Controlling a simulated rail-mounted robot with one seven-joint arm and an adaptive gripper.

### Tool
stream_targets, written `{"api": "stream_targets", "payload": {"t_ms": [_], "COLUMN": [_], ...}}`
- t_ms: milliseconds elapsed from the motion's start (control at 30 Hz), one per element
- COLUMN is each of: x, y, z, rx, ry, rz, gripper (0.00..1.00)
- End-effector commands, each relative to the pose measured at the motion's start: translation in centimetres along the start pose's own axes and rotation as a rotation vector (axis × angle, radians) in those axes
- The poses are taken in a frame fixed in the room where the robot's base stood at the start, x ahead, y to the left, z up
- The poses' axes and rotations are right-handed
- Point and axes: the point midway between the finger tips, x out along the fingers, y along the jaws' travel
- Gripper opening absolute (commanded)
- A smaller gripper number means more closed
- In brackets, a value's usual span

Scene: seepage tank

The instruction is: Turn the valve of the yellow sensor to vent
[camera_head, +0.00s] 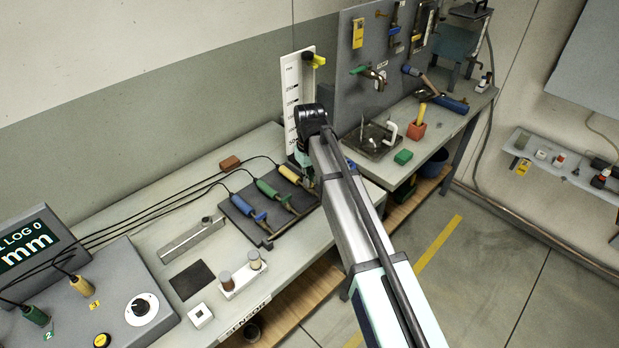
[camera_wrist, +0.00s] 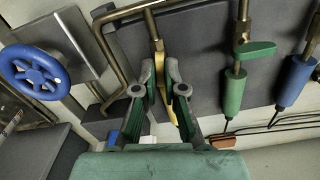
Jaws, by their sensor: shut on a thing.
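The yellow sensor (camera_head: 288,174) lies on the dark plate (camera_head: 262,226) on the bench, beside the green sensor (camera_head: 266,187) and the blue sensor (camera_head: 242,203). In the wrist view my gripper (camera_wrist: 159,66) has its fingers closed on the yellow valve handle (camera_wrist: 157,46), by the brass pipe. A yellow strip shows between the fingers; the rest of the yellow sensor is mostly hidden there. The green sensor's green handle (camera_wrist: 256,50) sits crosswise to its pipe. In the head view my arm hides the gripper's tips and the yellow valve.
A blue handwheel (camera_wrist: 41,72) and a bent brass pipe (camera_wrist: 108,75) are left of my gripper. A white scale board (camera_head: 297,92) stands behind the arm. Black cables run left from the sensors to the console (camera_head: 112,308). A red-brown block (camera_head: 230,163) lies behind.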

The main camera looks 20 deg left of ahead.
Motion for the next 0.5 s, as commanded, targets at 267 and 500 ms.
{"api": "stream_targets", "payload": {"t_ms": [267,500], "x": [0.02,0.03], "y": [-0.01,-0.01], "z": [0.01,0.0], "rx": [0.253,0.482], "ry": [0.0,0.0], "rz": [0.0,0.0], "gripper": [0.0,0.0]}}
